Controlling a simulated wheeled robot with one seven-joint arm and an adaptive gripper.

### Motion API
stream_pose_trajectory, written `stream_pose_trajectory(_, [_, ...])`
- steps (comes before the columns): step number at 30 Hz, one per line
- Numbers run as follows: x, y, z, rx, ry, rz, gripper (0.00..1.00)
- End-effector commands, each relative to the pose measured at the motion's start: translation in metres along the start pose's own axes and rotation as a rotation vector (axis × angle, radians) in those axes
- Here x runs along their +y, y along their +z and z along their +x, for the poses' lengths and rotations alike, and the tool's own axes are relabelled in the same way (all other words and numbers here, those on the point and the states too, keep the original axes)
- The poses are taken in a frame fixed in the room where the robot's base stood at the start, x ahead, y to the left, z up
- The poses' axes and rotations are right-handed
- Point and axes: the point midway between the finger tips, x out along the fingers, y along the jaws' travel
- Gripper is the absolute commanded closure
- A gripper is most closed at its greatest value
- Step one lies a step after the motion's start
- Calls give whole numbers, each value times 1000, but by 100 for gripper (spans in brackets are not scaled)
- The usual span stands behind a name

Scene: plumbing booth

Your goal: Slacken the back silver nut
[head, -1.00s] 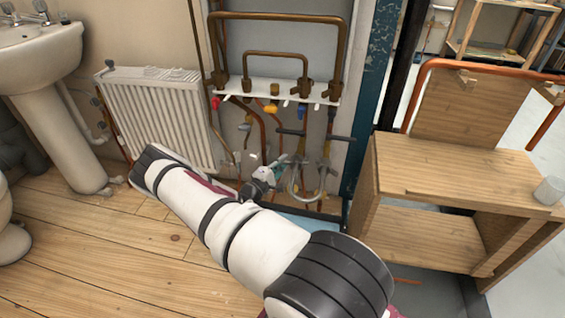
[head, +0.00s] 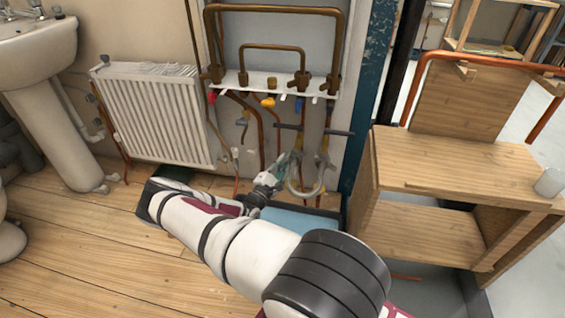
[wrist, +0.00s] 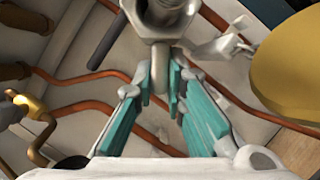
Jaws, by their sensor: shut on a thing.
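In the wrist view, a large silver nut-like fitting (wrist: 165,12) with a dark opening is at the top middle, partly cut off by the frame edge. A narrow grey metal part (wrist: 159,58) runs down from it. My gripper (wrist: 163,84) has its teal-padded fingers closed on either side of this grey part, just below the fitting.
Copper pipes and valves with coloured handles hang from a white rail (head: 272,87) above. A white radiator (head: 155,115) stands to the left and a wooden bench unit (head: 455,170) to the right. In the wrist view a large brass disc-like part (wrist: 290,65) is close on the right.

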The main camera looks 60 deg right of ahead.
Motion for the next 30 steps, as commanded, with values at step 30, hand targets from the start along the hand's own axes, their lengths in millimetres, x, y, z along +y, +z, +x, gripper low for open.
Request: stream_pose_trajectory(30, [16, 3, 2, -3, -99, 231, 68])
